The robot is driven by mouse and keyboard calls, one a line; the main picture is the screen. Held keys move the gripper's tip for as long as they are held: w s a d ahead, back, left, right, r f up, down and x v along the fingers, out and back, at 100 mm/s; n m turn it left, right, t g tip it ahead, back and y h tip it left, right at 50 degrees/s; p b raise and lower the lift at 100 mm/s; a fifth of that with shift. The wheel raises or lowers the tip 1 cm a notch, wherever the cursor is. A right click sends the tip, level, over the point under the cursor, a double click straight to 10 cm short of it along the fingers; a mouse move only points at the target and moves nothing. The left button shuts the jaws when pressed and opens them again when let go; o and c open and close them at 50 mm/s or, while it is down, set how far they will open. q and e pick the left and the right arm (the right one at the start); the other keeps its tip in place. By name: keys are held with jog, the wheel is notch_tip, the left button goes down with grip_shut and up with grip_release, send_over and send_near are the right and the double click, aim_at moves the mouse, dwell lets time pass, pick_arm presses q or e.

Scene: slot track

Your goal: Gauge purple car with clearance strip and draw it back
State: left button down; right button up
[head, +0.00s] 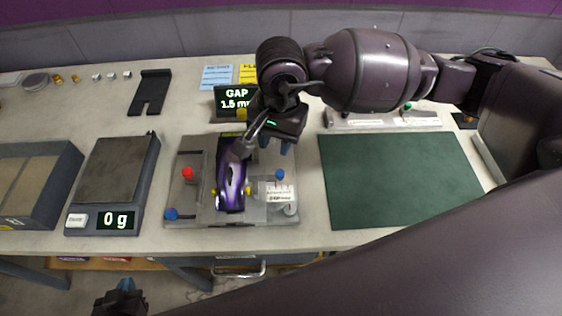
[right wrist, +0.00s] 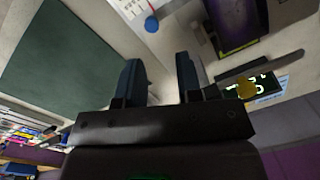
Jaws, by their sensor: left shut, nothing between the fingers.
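The purple car (head: 231,185) sits in the grey slot fixture (head: 202,215), nose toward the front edge. Part of the car shows in the right wrist view (right wrist: 232,48). My left gripper (head: 124,288) is shut and empty, low in front of the table.
A gap display (head: 235,98) reading 1.5 mm stands behind the fixture. A scale (head: 118,180) showing 0 g is at left, beside a tray (head: 62,190). A clear green mat (head: 400,178) lies at right. A black forked piece (head: 150,92) lies at the back left.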

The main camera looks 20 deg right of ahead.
aim_at(280, 173)
jog(key=shift+n+h, duration=0.3)
jog(key=shift+n, duration=0.2)
jog(key=f, duration=1)
jog(key=shift+s+d+f, duration=0.2)
jog(key=shift+d+f, duration=0.15)
jog(key=shift+f, duration=0.05)
grip_shut()
